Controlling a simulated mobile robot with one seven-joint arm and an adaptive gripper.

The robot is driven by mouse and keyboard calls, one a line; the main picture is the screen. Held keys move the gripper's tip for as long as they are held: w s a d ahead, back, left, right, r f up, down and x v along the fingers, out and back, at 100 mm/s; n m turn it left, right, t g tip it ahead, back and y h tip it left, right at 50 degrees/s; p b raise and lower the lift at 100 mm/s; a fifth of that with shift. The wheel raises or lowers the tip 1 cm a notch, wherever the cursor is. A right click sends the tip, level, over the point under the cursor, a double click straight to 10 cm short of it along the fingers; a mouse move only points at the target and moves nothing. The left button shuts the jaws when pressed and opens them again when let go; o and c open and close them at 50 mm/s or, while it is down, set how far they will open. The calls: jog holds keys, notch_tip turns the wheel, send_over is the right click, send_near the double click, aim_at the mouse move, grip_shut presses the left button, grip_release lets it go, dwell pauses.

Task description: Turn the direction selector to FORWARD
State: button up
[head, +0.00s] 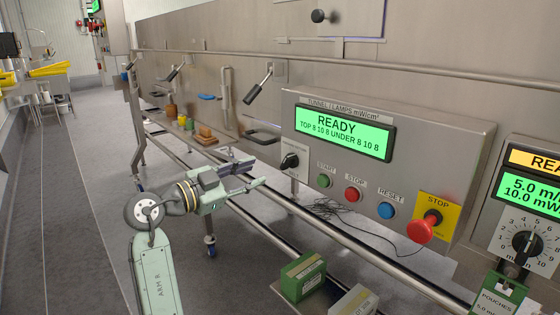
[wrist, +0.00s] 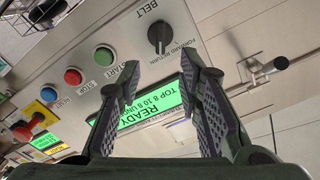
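The direction selector (head: 290,160) is a black knob on a light plate at the left end of the grey control panel (head: 440,150). In the wrist view the selector (wrist: 160,37) lies beyond the fingertips, between the word BELT and the small print FORWARD and RETURN. I cannot tell for certain which word its pointer faces. My gripper (head: 254,174) is in front of and to the left of the panel, apart from the knob. In the wrist view its two fingers (wrist: 161,70) are spread wide with nothing between them.
Green START (head: 324,181), red STOP (head: 352,194) and blue RESET (head: 386,211) buttons and a red emergency stop (head: 421,230) sit right of the selector. A black-gripped lever (head: 257,88) and a handle (head: 262,136) are nearby. The display (head: 345,131) reads READY. Boxes (head: 303,277) lie below.

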aim_at(284, 162)
jog(key=p+x, duration=0.2)
jog(key=x, duration=0.7)
jog(key=shift+w+d, duration=0.2)
jog(key=shift+d, duration=0.05)
jog(key=shift+c, duration=0.6)
grip_shut()
